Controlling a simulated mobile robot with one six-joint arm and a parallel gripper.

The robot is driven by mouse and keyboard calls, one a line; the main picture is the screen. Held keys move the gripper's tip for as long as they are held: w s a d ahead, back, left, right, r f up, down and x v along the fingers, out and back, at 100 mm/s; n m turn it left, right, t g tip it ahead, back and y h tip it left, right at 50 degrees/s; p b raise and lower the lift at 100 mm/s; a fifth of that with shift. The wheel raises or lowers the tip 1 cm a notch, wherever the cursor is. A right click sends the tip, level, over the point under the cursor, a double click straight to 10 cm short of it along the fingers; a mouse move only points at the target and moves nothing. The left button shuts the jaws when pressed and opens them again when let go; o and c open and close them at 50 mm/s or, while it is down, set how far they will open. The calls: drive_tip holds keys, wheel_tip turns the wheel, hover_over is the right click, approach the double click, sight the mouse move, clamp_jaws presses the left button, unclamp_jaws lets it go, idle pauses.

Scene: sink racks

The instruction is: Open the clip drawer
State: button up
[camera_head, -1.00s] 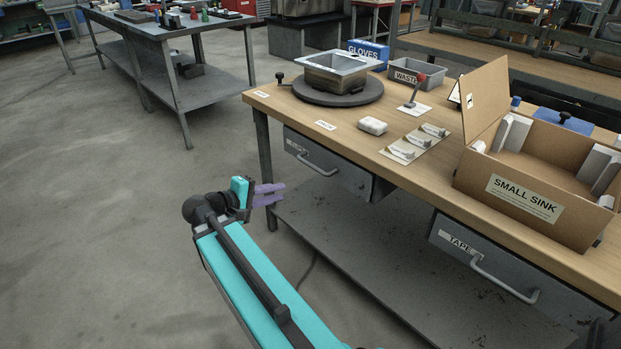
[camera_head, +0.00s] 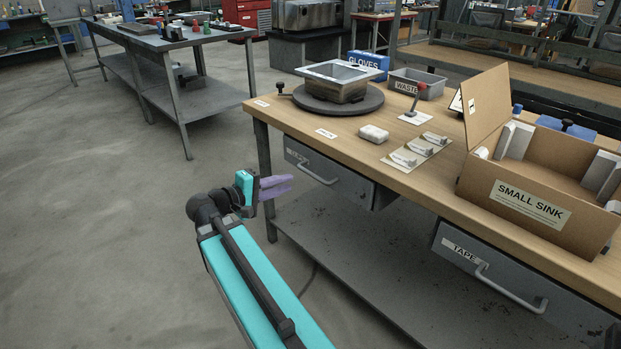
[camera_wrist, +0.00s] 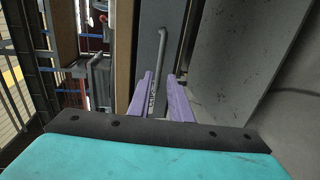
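The clip drawer (camera_head: 352,186) is the grey drawer at the left end under the wooden workbench. It looks shut. Its label is small and hard to read, and a pale bar handle (camera_head: 314,174) runs across its front. My gripper (camera_head: 288,186), with purple fingers, is just left of the drawer front, and a gap to the handle shows. In the wrist view, the drawer front (camera_wrist: 146,62) and handle (camera_wrist: 160,48) stand upright ahead of my fingers. The two fingertips (camera_wrist: 162,80) are apart with nothing held, and the drawer's label shows between them.
The workbench top (camera_head: 300,122) carries a sink on a turntable (camera_head: 335,102), clip cards (camera_head: 418,150) and a small sink box (camera_head: 530,210). A tape drawer (camera_head: 500,275) is at the right. A lower shelf (camera_head: 350,255) runs below. The floor at left is clear.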

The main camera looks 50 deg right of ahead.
sight(313, 175)
drive_tip(key=b+x, duration=0.2)
drive_tip(key=x, duration=1)
drive_tip(key=shift+d, duration=0.3)
clamp_jaws()
